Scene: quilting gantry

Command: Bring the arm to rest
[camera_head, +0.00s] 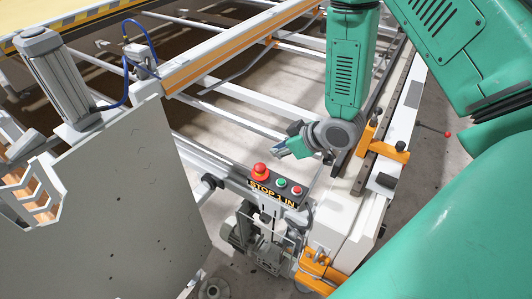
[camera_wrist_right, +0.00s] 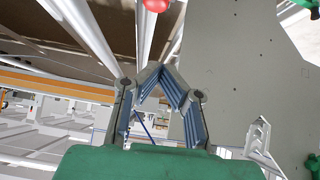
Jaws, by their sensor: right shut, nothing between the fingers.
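My right arm (camera_head: 349,70) is green and reaches down from the top of the head view. Its small gripper (camera_head: 279,152) hangs over the gantry frame, just above and right of a red mushroom button (camera_head: 261,171), and looks apart from it. In the wrist view my right gripper (camera_wrist_right: 160,70) has its two fingers angled together at the tips, with nothing between them. My left gripper is in neither view.
The button sits on a dark control box (camera_head: 279,195) with a green and a red button. A large grey panel (camera_head: 130,200) stands at left. Orange clamps (camera_head: 385,140) and white rails (camera_head: 248,97) surround the arm. A red rounded thing (camera_wrist_right: 157,5) tops the wrist view.

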